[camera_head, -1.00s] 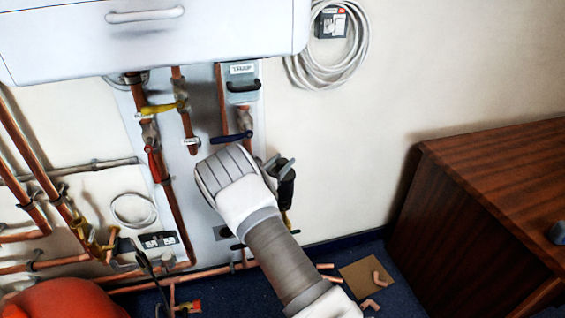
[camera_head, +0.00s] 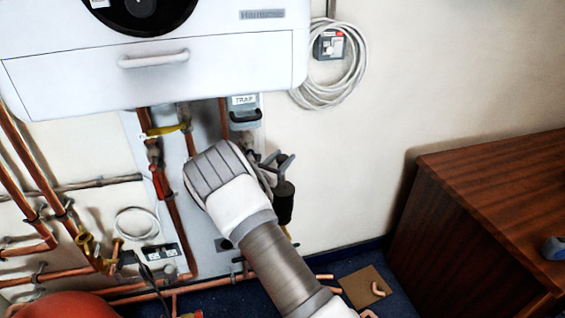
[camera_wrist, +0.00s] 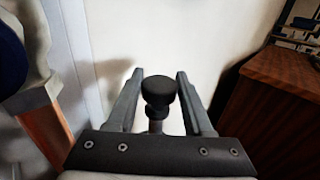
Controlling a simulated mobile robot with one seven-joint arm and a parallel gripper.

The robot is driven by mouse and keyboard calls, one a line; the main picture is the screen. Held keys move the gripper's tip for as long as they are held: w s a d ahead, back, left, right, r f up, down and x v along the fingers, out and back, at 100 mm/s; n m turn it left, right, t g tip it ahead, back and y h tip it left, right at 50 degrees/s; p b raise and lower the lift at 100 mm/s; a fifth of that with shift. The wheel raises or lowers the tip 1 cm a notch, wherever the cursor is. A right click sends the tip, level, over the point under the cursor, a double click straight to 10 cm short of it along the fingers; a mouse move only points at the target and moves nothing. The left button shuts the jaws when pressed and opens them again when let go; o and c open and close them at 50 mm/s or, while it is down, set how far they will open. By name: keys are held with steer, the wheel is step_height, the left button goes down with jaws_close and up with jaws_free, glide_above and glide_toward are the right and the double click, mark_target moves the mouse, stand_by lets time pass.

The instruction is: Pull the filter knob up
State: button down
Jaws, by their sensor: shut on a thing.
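The filter knob (camera_wrist: 158,90) is a round black cap on a thin stem, upright in the wrist view. My gripper (camera_wrist: 160,80) has one finger on each side of it and is shut on it. In the head view, my gripper (camera_head: 281,160) is just above a black cylindrical filter body (camera_head: 284,205) on the right edge of the pipe board. The knob is hard to make out there among the grey fingers.
A white boiler (camera_head: 150,75) hangs above, with a grey trap unit (camera_head: 245,112) below it. Copper pipes (camera_head: 178,225) and valves lie left of my gripper. A wooden desk (camera_head: 480,210) stands at right. The wall between is clear.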

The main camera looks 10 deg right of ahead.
steer(key=shift+r, duration=0.1)
steer(key=shift+c, duration=1.5)
jaws_free()
steer(key=p+v, duration=0.2)
steer(key=v, duration=1.5)
steer(key=shift+s+p, duration=0.2)
steer(key=shift+p, duration=0.15)
steer(key=shift+a, duration=0.15)
